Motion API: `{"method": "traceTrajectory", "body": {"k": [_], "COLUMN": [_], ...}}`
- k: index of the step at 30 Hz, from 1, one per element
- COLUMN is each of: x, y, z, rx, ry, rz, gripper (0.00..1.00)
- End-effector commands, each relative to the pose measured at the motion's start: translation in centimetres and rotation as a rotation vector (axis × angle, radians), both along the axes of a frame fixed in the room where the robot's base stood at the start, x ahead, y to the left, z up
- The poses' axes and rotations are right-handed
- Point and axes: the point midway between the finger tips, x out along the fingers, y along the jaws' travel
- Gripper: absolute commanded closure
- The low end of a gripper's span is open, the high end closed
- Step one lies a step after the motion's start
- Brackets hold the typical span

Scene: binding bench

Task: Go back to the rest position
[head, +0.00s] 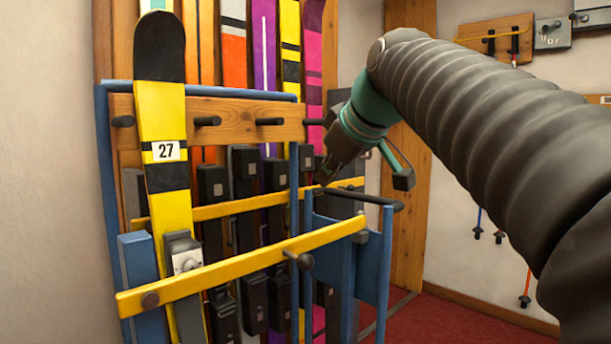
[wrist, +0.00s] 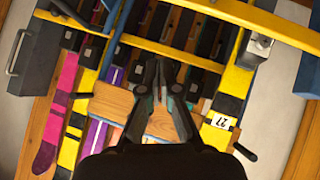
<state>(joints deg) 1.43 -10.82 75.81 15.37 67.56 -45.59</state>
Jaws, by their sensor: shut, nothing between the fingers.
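My gripper (head: 326,178) hangs from the teal wrist in front of the ski rack, at the right end of the wooden peg board. Its fingers point down and to the left. In the wrist view my gripper (wrist: 160,84) is shut, with nothing seen between the fingers. The yellow ski numbered 27 (head: 163,125) stands upright at the left of the rack, apart from my gripper. It also shows at the right of the wrist view (wrist: 229,105).
A yellow bar (head: 240,262) crosses the rack front. The wooden peg board (head: 238,120) has dark pegs. A blue stand (head: 374,270) with a dark bar is below my gripper. Several coloured skis stand behind. Poles hang on the right wall. Red floor shows at lower right.

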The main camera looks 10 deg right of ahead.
Motion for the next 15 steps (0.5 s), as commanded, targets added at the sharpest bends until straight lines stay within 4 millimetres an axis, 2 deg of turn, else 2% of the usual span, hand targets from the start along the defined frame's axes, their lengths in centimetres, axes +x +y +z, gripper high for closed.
{"method": "traceTrajectory", "body": {"k": [8, 12, 15], "x": [0.4, 1.3, 0.9], "y": [-0.2, -0.9, -1.4], "z": [0.0, -4.2, -7.2], "rx": [0.079, 0.153, 0.189], "ry": [0.010, 0.091, 0.142], "rz": [-0.083, -0.198, -0.270], "gripper": [1.00, 1.00, 1.00]}}
